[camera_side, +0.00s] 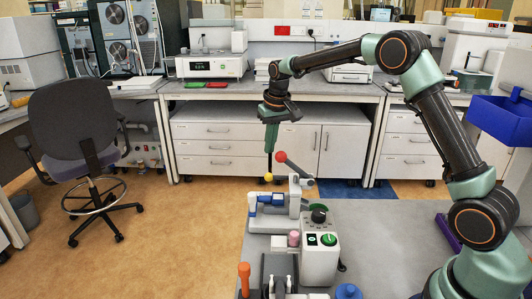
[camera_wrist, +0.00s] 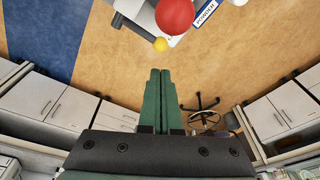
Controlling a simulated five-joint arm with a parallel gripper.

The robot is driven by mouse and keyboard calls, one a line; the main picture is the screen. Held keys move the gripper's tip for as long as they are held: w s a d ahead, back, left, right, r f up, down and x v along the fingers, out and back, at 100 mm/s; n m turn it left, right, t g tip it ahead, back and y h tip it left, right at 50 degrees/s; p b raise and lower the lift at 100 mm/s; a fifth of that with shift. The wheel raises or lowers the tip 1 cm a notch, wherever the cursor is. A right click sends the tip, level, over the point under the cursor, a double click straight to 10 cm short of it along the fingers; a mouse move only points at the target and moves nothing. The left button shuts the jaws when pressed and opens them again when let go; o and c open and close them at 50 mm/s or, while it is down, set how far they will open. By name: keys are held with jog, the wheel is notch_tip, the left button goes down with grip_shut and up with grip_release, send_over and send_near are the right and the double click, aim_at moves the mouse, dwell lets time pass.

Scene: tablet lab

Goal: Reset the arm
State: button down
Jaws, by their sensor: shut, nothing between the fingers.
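My gripper (camera_side: 270,150) points down at the middle of the side view, above the far end of the machine. In the wrist view, its two green fingers (camera_wrist: 160,72) lie together, shut and empty. The bench machine (camera_side: 320,259) has a red ball knob (camera_side: 281,157) on a grey lever, and the red knob also shows large at the top of the wrist view (camera_wrist: 174,15). A small yellow ball (camera_side: 268,177) sits just below my fingertips in the side view; the wrist view shows it just beyond them (camera_wrist: 160,44). I see no clear contact with either ball.
The machine stands on a grey table (camera_side: 385,225) with free surface to its right. It carries a black dial, a green button (camera_side: 328,239) and a blue clamp (camera_side: 270,199). An orange-topped handle (camera_side: 243,270) is at the front. A blue bin (camera_side: 500,119) is at right; a chair (camera_side: 75,130) stands left.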

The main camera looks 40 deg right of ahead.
jog(key=shift+r, duration=1.2)
jog(key=shift+n+t, duration=0.4)
jog(key=shift+t, duration=0.1)
jog(key=s+r, duration=0.2)
jog(key=s+a+r, duration=0.1)
jog(key=s+r, duration=0.1)
jog(key=s+a+r, duration=0.1)
jog(key=shift+s+a+r, duration=0.2)
jog(key=shift+s+r, duration=0.2)
jog(key=s+a+n+t, duration=0.1)
jog(key=s+a, duration=0.1)
jog(key=s, duration=0.8)
jog(key=s+a+n+t, duration=0.1)
jog(key=s+a, duration=0.1)
jog(key=s, duration=0.8)
jog(key=shift+a+f, duration=0.2)
jog(key=shift+a, duration=0.1)
